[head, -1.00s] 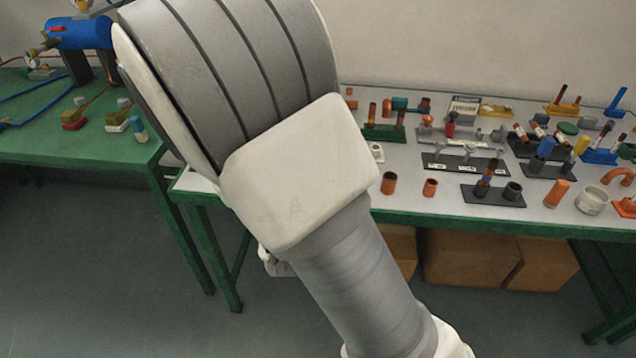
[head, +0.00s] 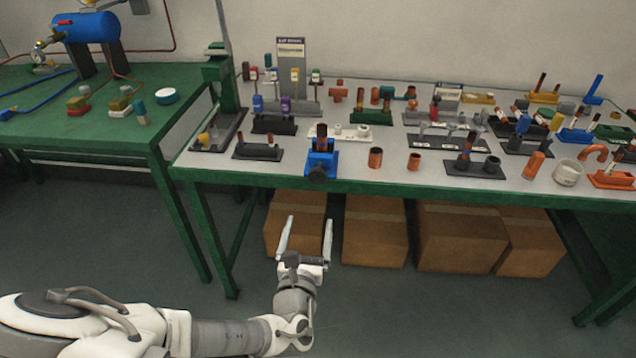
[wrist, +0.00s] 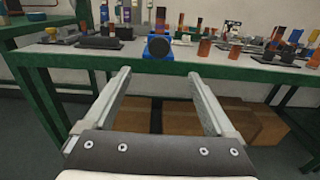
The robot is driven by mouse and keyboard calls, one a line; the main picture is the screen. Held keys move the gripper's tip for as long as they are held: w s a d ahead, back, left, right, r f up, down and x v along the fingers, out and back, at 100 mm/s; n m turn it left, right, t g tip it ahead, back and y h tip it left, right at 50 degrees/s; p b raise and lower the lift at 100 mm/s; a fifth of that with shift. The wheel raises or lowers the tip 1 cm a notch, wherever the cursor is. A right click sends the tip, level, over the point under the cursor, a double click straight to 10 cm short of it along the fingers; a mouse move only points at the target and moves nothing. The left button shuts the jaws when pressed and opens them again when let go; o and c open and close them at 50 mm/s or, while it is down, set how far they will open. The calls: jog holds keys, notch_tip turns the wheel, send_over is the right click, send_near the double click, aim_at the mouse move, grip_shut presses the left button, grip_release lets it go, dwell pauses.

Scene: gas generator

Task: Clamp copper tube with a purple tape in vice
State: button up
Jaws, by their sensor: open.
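A blue vice (head: 321,165) stands at the front edge of the bench. A copper tube (head: 322,136) stands upright in it; no purple tape can be made out on it. The vice also shows in the wrist view (wrist: 158,47), straight ahead between my fingers. A copper tube with a bluish-purple band (head: 466,153) stands in a dark holder at the front right; its exact colour is hard to tell. My gripper (head: 308,222) is open and empty, in front of the bench and below its top. Its spread fingers point at the bench in the wrist view (wrist: 158,73).
The bench (head: 400,185) carries several holders, loose copper pieces and fittings. A dark stand with blue and purple items (head: 275,124) is behind the vice. Cardboard boxes (head: 375,232) sit underneath. A green table (head: 75,140) with a blue tank is at left. The floor in front is clear.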

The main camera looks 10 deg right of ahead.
aim_at(317, 177)
jog(key=b+x, duration=1.3)
jog(key=x, duration=0.4)
jog(key=shift+w, duration=0.2)
jog(key=c, duration=1.3)
